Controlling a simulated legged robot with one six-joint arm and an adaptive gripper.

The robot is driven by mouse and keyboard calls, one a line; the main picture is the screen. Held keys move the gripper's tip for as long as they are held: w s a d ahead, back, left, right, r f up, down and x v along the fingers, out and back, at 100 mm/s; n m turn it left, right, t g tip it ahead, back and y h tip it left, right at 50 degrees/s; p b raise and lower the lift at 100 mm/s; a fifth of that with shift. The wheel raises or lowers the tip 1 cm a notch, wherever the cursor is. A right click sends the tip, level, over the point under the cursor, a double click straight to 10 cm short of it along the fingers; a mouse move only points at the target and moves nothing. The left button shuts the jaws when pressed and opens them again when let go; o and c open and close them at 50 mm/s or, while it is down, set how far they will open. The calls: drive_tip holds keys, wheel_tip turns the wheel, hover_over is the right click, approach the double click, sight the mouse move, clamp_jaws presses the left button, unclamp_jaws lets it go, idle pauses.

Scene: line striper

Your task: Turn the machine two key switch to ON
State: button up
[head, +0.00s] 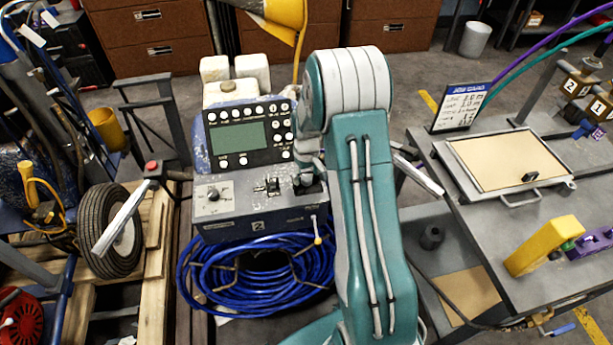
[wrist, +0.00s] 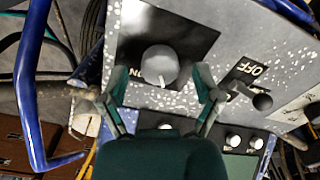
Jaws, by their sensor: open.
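The machine's grey console (head: 240,215) bears a "2" label. In the wrist view, a round grey switch knob (wrist: 159,65) sits on a black plate, with the word ON, upside down, at its lower left. A pale mark on the knob points toward the bottom of the picture, beside the ON word rather than at it. My gripper (wrist: 162,88) is open, its fingertips on either side of the knob with gaps showing. In the head view, my gripper (head: 308,183) is over the console's right part and hides most of this switch.
A toggle lever (wrist: 262,101) beside an OFF label stands close to my right finger in the wrist view. The head view shows a left knob (head: 213,194), a display panel (head: 238,138) behind, a blue hose coil (head: 225,275) below and a workbench (head: 455,180) at right.

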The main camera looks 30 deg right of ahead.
drive_tip(key=shift+f, duration=0.3)
clamp_jaws()
drive_tip(key=shift+m, duration=0.3)
drive_tip(key=m, duration=0.5)
drive_tip(key=shift+m, duration=0.3)
drive_tip(key=m, duration=0.5)
drive_tip(key=shift+s+m, duration=0.1)
drive_tip(key=shift+m, duration=0.2)
